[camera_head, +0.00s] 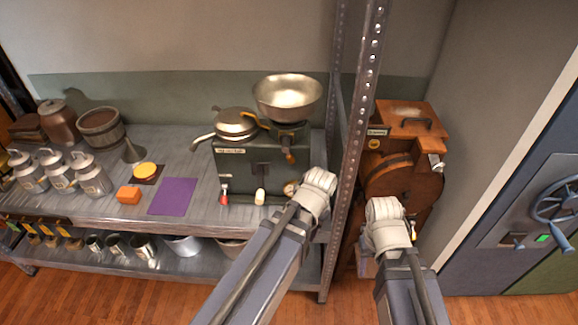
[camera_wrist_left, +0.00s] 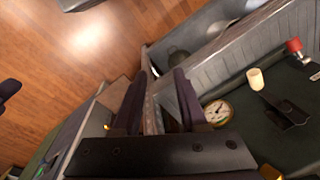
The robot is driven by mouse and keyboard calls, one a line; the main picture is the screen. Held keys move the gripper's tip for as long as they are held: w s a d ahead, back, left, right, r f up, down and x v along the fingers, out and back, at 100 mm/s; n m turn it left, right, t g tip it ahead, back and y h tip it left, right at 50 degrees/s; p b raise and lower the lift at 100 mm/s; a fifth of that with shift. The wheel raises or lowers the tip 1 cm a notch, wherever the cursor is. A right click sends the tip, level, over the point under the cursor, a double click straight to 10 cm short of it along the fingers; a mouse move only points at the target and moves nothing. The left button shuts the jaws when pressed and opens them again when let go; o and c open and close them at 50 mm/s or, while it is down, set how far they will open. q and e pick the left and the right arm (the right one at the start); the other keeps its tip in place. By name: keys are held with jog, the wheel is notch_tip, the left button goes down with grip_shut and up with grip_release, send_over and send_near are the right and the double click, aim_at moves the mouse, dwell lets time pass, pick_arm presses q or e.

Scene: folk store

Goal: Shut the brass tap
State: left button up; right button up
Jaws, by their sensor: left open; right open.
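In the head view, a brass-coloured lever (camera_head: 250,117), which looks like the brass tap, sits below the wide metal bowl (camera_head: 287,95) on the dark green machine (camera_head: 262,170). I cannot tell its exact setting. My left gripper's jaws are hidden behind its wrist in the head view, low at the machine's right front. In the left wrist view my left gripper (camera_wrist_left: 163,80) is open and empty, beside the machine's dial (camera_wrist_left: 217,112). My right gripper (camera_head: 367,262) is open, right of the shelf post and in front of the wooden machine, largely hidden by its wrist.
The perforated shelf post (camera_head: 352,140) stands between my arms. A red knob (camera_head: 224,197) and a cream knob (camera_head: 260,197) are on the machine's front. The wooden machine (camera_head: 405,180) stands at right. A purple mat (camera_head: 173,197) and milk cans (camera_head: 92,177) are at left.

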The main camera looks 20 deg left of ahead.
pick_arm(q)
jog(key=w+a+f+m+t+y+b, duration=0.1)
jog(key=w+a+f+m+y+b, duration=0.15)
jog(key=w+a, duration=0.2)
jog(key=m+t+y, duration=0.6)
jog(key=m+y, duration=0.2)
jog(key=m, duration=0.8)
send_near(288, 151)
notch_tip(288, 151, down, 4)
jog(key=w+a, duration=0.1)
jog(key=w, duration=0.1)
jog(key=shift+w+a+b, duration=0.15)
jog(key=shift+a+b, duration=0.1)
jog(key=shift+b, duration=0.05)
pick_arm(e)
notch_tip(288, 151, down, 4)
